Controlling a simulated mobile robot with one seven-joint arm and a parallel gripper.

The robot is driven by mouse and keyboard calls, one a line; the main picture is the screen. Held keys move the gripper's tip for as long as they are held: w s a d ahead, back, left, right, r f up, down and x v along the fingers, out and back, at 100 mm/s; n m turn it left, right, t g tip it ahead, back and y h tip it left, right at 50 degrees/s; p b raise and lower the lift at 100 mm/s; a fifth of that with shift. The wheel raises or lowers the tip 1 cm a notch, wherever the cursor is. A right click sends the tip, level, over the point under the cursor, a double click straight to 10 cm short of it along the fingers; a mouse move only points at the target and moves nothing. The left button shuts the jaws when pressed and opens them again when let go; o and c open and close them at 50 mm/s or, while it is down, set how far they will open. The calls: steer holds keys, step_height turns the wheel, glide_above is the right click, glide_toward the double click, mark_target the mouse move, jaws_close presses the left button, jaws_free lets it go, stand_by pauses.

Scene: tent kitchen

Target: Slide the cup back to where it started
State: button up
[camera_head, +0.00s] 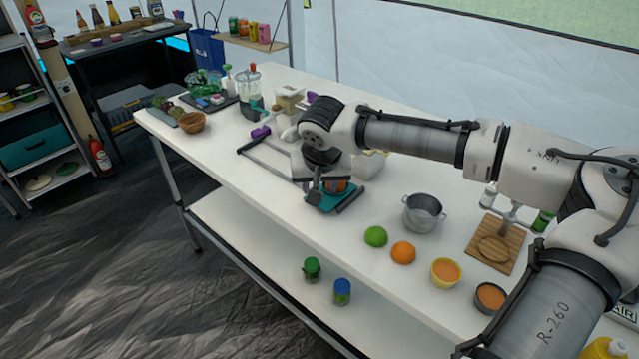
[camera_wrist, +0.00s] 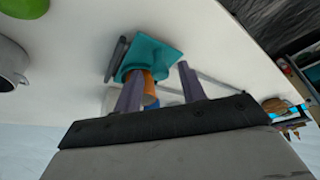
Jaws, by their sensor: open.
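My gripper (camera_head: 315,190) is over the white table, low beside a teal cloth-like item (camera_head: 322,203). In the wrist view my gripper (camera_wrist: 160,80) is open, its two fingers apart. An orange and blue object (camera_wrist: 150,90), perhaps the cup, shows partly behind and between the fingers, next to the teal item (camera_wrist: 152,55). The left finger hides part of it, and I cannot tell whether they touch. In the head view it (camera_head: 336,186) shows just right of my gripper. A yellow cup-like bowl (camera_head: 445,272) stands at the front right.
A green lime (camera_head: 375,237), an orange (camera_head: 403,253), a metal pot (camera_head: 423,214) and a wooden board (camera_head: 492,245) stand to the right. A long grey bar (camera_head: 270,163), a blender (camera_head: 248,92) and a wooden bowl (camera_head: 191,122) are to the left. Bare tabletop lies in front.

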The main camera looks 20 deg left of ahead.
jaws_close()
steer(key=w+a, duration=0.1)
steer(key=a, duration=0.1)
steer(key=w+a, duration=0.1)
steer(key=a, duration=0.2)
steer(key=w+a+p, duration=0.1)
steer(key=a, duration=0.2)
steer(key=shift+r, duration=0.1)
jaws_free()
steer(key=v, duration=1.3)
steer(key=shift+r, duration=0.4)
steer(key=shift+s+f, duration=0.1)
steer(key=shift+s, duration=0.1)
